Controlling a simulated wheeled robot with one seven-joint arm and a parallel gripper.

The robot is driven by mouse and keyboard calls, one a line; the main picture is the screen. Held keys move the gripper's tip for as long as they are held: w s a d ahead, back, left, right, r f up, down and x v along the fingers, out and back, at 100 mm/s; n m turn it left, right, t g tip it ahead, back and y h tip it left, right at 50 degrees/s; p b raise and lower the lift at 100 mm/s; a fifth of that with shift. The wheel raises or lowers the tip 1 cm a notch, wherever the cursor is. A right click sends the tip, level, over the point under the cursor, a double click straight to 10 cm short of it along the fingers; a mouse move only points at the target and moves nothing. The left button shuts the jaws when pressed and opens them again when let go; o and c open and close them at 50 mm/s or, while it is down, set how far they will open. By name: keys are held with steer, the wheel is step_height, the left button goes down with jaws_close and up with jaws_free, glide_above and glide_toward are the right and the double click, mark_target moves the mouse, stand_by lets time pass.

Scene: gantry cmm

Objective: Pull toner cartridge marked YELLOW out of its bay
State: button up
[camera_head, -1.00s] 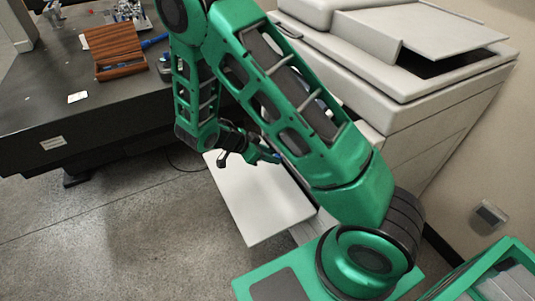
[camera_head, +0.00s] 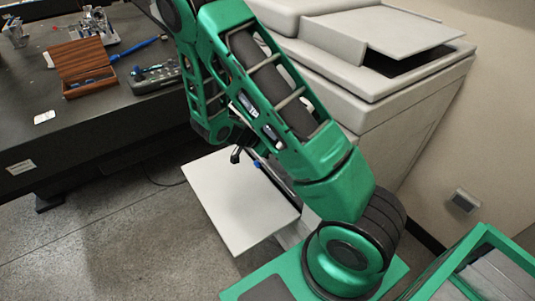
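The printer (camera_head: 390,110) is a large off-white office machine at the right. Its white front door panel (camera_head: 235,205) is folded down low in front of it. My green arm crosses in front of the machine and hides most of its open front. No cartridge marked YELLOW can be made out. Small dark and light pieces show through the gaps in my arm, but I cannot tell what they are. A small blue piece (camera_head: 257,164) shows beside the arm above the panel. My gripper (camera_head: 236,155) is a small dark shape above the panel's back edge, mostly hidden; its opening cannot be read.
A dark table (camera_head: 100,125) at the left carries a wooden box (camera_head: 85,65), a grey case of tools (camera_head: 155,75), a blue-handled tool and a white card (camera_head: 44,117). A green-edged bin (camera_head: 480,265) with grey contents is at lower right. The floor at lower left is clear.

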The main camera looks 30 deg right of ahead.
steer(key=shift+d+f, duration=0.35)
steer(key=shift+f, duration=0.1)
jaws_close()
steer(key=shift+a, duration=0.2)
